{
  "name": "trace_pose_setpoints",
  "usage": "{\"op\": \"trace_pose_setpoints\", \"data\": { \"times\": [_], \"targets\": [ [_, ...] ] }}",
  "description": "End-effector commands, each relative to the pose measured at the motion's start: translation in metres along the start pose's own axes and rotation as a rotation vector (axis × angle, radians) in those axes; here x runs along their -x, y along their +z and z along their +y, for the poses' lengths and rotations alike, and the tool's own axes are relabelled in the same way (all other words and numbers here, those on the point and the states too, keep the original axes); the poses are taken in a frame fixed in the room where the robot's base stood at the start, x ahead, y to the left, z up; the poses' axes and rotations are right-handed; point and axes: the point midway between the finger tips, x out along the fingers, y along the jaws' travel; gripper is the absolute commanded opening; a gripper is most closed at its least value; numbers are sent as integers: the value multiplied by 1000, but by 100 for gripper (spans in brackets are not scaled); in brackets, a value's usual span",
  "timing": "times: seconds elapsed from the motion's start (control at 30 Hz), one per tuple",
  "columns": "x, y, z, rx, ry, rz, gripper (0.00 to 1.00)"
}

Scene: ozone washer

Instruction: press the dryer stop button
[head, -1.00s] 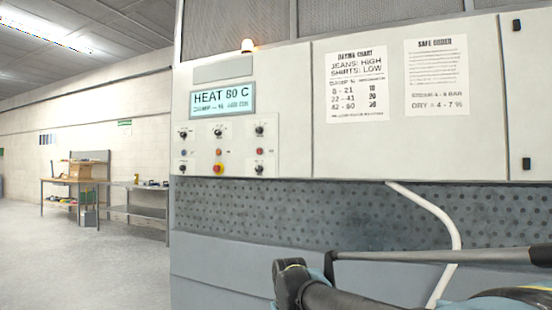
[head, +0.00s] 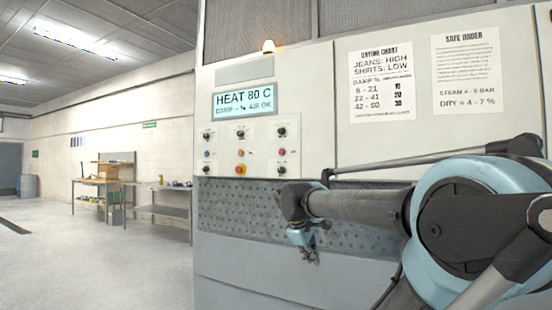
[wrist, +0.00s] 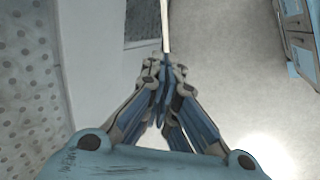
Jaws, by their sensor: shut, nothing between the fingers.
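The dryer's control panel (head: 245,125) is on the front of the pale machine, left of the posted sheets. Its lit display (head: 244,101) reads HEAT 80 C. Below it are black knobs, a small red button (head: 278,152), an orange one (head: 242,153) and a larger red button on a yellow base (head: 240,169). Their labels are too small to read, so I cannot tell which is stop. My gripper (head: 308,258) hangs below and right of the panel, before the perforated grey band, touching no button. In the wrist view its fingers (wrist: 163,75) are together and empty.
My arm covers the machine's lower right front. A workbench (head: 103,183) and a side table (head: 165,205) stand far back left. The floor left of the machine is clear.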

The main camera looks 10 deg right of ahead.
Motion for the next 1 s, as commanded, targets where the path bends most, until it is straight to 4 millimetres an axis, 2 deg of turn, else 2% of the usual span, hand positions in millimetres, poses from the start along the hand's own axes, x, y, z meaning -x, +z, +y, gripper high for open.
{"op": "trace_pose_setpoints", "data": {
  "times": [0.03, 0.2, 0.4, 0.5, 0.6, 0.73, 0.83, 1.0],
  "targets": [
    [16, -16, 28, 100, 46, -8, 0],
    [70, -68, 117, 464, 216, -64, 0],
    [140, -142, 208, 887, 408, -178, 0],
    [177, -182, 245, 1086, 499, -253, 0],
    [210, -218, 274, 1259, 576, -333, 0],
    [243, -254, 298, 1423, 649, -424, 0],
    [259, -271, 308, 1499, 681, -471, 0],
    [268, -281, 314, 1546, 702, -502, 0]
  ]
}}
